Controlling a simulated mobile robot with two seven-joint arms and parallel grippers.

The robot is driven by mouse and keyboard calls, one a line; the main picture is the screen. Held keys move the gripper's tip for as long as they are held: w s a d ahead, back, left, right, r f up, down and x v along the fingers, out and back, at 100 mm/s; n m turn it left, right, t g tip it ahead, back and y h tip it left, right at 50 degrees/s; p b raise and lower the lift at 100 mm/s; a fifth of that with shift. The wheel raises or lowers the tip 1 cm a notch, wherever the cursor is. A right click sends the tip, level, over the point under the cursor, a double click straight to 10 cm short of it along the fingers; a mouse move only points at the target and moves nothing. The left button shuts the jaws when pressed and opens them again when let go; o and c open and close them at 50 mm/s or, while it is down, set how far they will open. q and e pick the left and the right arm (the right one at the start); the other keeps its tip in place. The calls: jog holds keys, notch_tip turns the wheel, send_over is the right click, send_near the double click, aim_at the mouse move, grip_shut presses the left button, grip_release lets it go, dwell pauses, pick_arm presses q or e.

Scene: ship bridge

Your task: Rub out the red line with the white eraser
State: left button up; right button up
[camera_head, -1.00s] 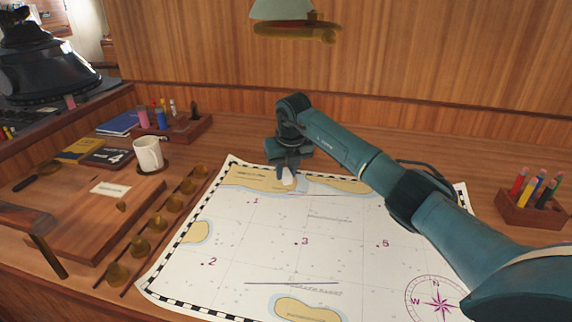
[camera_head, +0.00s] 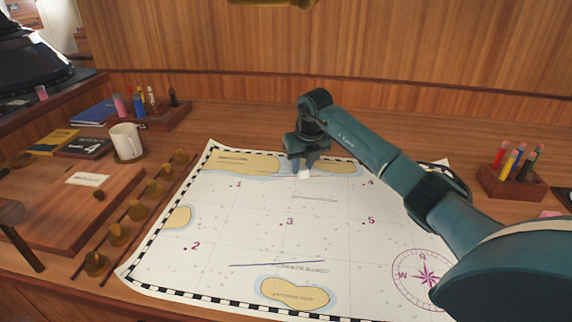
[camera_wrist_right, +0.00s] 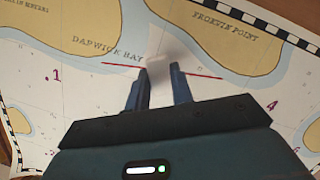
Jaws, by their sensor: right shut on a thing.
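The red line runs across the sea between two tan land areas near the chart's far edge. In the right wrist view the red line (camera_wrist_right: 208,75) shows on both sides of the white eraser (camera_wrist_right: 156,66), its middle hidden. In the head view a short stretch of it shows left of the eraser (camera_head: 304,174). My right gripper (camera_head: 303,166) is shut on the eraser and holds it over the line, low at the chart. Whether the eraser touches the paper I cannot tell. My left gripper is not in view.
The chart (camera_head: 215,225) lies on the wooden desk, with a dark blue line (camera_head: 278,264) nearer me. A white mug (camera_head: 125,141) and brass knobs (camera_head: 118,234) stand left. A pencil holder (camera_head: 510,183) stands right. The chart's middle is clear.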

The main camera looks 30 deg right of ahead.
jog(key=s+d, duration=0.1)
jog(key=d, duration=0.1)
jog(key=s+d+b, duration=0.1)
jog(key=s+d, duration=0.1)
jog(key=d, duration=0.1)
jog(key=s+d+b, duration=0.1)
jog(key=d, duration=0.2)
jog(key=shift+s, duration=0.25)
jog(key=p, duration=0.2)
send_near(269, 175)
jog(key=x, duration=0.5)
jog(key=shift+w+a+f, duration=0.1)
jog(key=shift+f, duration=0.1)
jog(key=shift+f, duration=0.45)
dwell(3.7)
jog(key=shift+r, duration=0.1)
dwell(1.0)
